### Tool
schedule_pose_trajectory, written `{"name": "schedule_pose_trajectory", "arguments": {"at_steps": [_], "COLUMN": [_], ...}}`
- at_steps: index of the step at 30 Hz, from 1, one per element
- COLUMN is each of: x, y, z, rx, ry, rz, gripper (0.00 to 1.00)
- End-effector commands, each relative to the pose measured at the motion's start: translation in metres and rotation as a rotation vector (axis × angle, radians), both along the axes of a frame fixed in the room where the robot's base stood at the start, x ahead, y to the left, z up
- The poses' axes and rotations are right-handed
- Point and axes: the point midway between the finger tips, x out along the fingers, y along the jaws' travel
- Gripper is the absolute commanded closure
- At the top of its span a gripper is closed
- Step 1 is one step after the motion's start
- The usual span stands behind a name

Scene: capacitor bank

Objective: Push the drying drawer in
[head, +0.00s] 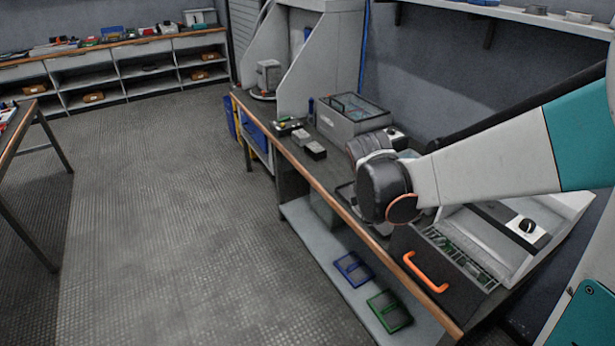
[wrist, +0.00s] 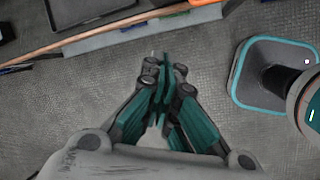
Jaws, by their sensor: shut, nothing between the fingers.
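The drying drawer (head: 404,245) stands open at the front of a white machine (head: 565,222) on the bench, with its dark front and orange handle (head: 426,271) toward the floor side. Green boards in a rack (head: 462,252) show inside it. My arm reaches in from the right, and its wrist end is above and to the left of the drawer in the head view. My gripper is hidden there. In the wrist view my gripper (wrist: 163,75) is shut with its fingertips together and nothing between them, over the floor. I cannot make out the drawer for certain in the wrist view.
The wood-edged bench (head: 345,213) runs along the right. A lidded grey box (head: 352,117) and small dark boxes (head: 315,150) stand on it. Blue (head: 354,269) and green (head: 389,311) trays lie on the shelf below. The floor (head: 190,220) left of the bench is clear.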

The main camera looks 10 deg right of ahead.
Motion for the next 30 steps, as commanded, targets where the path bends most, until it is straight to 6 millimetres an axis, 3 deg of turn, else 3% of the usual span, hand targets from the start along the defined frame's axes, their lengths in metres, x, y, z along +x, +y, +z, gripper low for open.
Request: {"name": "schedule_pose_trajectory", "arguments": {"at_steps": [6,12,20,30], "x": [0.029,0.038,0.041,0.049], "y": [-0.013,-0.020,-0.027,-0.050], "z": [-0.049,-0.076,-0.099,-0.160], "rx": [-0.119,-0.172,-0.182,-0.182], "ry": [0.158,0.245,0.266,0.265], "rz": [0.255,0.387,0.418,0.415], "gripper": [1.00,1.00,1.00,1.00]}}
